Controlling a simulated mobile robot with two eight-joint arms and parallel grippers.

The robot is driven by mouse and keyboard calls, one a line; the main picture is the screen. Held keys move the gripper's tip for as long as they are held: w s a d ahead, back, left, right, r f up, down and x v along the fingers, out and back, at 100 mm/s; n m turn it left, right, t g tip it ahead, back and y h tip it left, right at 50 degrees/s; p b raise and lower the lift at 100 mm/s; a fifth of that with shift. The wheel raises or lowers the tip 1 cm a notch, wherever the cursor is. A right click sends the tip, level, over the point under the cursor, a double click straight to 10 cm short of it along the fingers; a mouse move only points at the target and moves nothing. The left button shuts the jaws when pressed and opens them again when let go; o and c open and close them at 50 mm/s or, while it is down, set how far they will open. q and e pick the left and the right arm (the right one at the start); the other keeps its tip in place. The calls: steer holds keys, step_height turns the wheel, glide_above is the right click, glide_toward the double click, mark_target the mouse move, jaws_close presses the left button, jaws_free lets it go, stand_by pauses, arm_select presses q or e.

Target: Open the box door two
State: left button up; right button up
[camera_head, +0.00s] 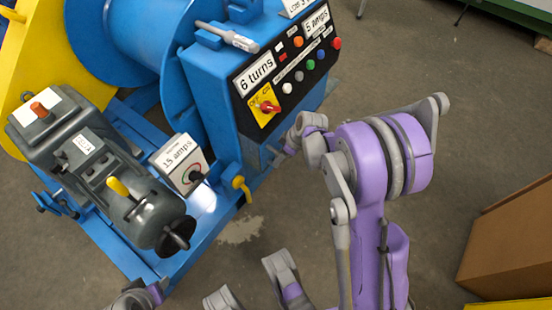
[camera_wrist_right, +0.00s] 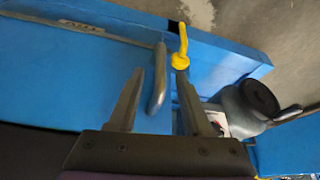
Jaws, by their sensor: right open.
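The blue control box (camera_head: 210,85) stands at the upper middle of the head view, with a black button panel on its sloped face. My right gripper (camera_head: 277,157) is at the box's lower right side, small and partly hidden by my own wrist. In the right wrist view, my right gripper (camera_wrist_right: 161,73) is open. A grey bent handle (camera_wrist_right: 158,88) on the blue surface appears between its two fingers, with visible gaps on both sides. I cannot tell which door this handle belongs to. My left gripper's fingers do not show.
A yellow hook (camera_wrist_right: 182,48) stands close to the right fingertip; it also shows in the head view (camera_head: 241,186). A grey motor (camera_head: 110,175) and a "15 amps" switch box (camera_head: 180,163) are left. A cardboard box (camera_head: 510,245) is right. Floor between is clear.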

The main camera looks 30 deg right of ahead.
steer(key=shift+b+x, duration=0.4)
steer(key=shift+x, duration=1.3)
steer(key=shift+r, duration=0.1)
jaws_close()
